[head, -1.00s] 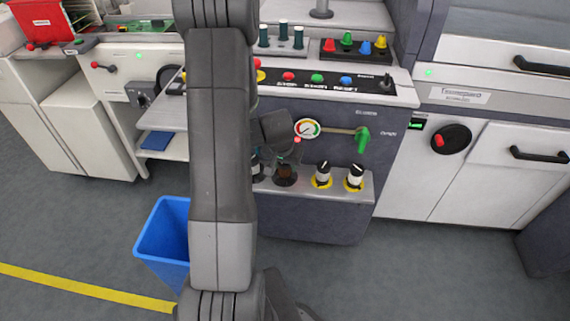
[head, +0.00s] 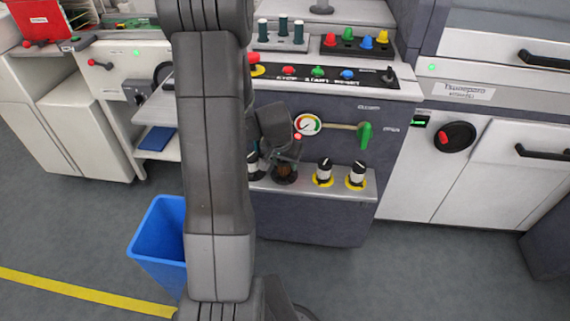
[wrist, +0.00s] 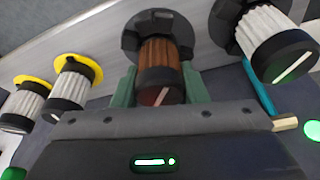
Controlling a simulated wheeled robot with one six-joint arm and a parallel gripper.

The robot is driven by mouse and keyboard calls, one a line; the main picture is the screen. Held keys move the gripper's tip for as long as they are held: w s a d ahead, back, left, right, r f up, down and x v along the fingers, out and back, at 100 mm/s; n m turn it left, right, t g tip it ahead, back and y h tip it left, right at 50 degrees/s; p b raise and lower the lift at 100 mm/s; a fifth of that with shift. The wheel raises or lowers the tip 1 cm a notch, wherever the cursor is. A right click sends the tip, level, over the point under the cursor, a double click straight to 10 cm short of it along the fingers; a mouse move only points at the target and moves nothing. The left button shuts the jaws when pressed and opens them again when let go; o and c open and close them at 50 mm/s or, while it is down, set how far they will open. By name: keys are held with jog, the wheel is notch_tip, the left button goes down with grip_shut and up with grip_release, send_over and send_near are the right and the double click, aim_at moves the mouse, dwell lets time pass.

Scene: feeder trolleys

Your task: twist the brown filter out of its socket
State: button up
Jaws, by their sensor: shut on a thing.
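The brown filter (wrist: 160,55) is a ribbed cylinder with a dark cap. In the wrist view it stands at the dark round socket (wrist: 130,38), between the two green fingers of my gripper (wrist: 161,86). The fingers are shut on it, one on each side. In the head view, my gripper (head: 284,156) is at the brown filter (head: 284,172) on the grey shelf and partly covers it. I cannot tell how far the filter is turned in its socket.
White filters flank it: one in a dark socket (wrist: 268,35) on the right in the wrist view, and two in yellow sockets (head: 324,172) (head: 356,174). A gauge (head: 307,124) and green valve handle (head: 364,134) sit above the shelf. A blue bin (head: 160,240) stands on the floor.

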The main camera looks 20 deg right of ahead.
jog(key=shift+m+g+h+b, duration=0.45)
jog(key=shift+m+b, duration=1.65)
jog(key=shift+b, duration=1.2)
jog(key=shift+s+d+m+g+b, duration=0.1)
jog(key=shift+m+g+b, duration=0.25)
jog(key=shift+m+b, duration=0.6)
jog(key=shift+s+m+g+b, duration=0.1)
jog(key=shift+m+g+b, duration=0.3)
jog(key=shift+m+b, duration=0.55)
jog(key=shift+r+p, duration=0.15)
jog(key=shift+p, duration=0.2)
jog(key=shift+r+p, duration=1.9)
jog(key=shift+r, duration=1)
